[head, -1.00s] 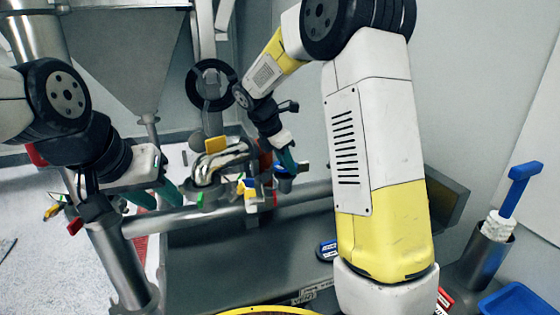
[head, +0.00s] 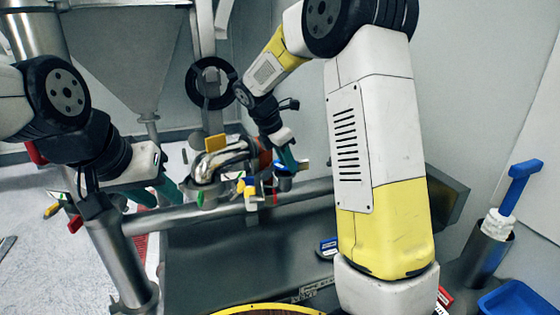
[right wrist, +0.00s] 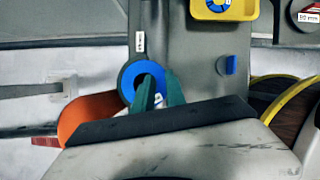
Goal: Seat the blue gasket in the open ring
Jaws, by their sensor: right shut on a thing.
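The blue gasket (right wrist: 130,75) is a flat blue ring with a dark centre in the right wrist view. My right gripper (right wrist: 152,95) is shut on its near edge with teal fingers.
A yellow tray (right wrist: 240,10) and a blue clip (right wrist: 231,65) are beyond. A horizontal metal tube (head: 230,209) crosses below the grippers. A yellow-rimmed round sieve (head: 225,311) stands at the front.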

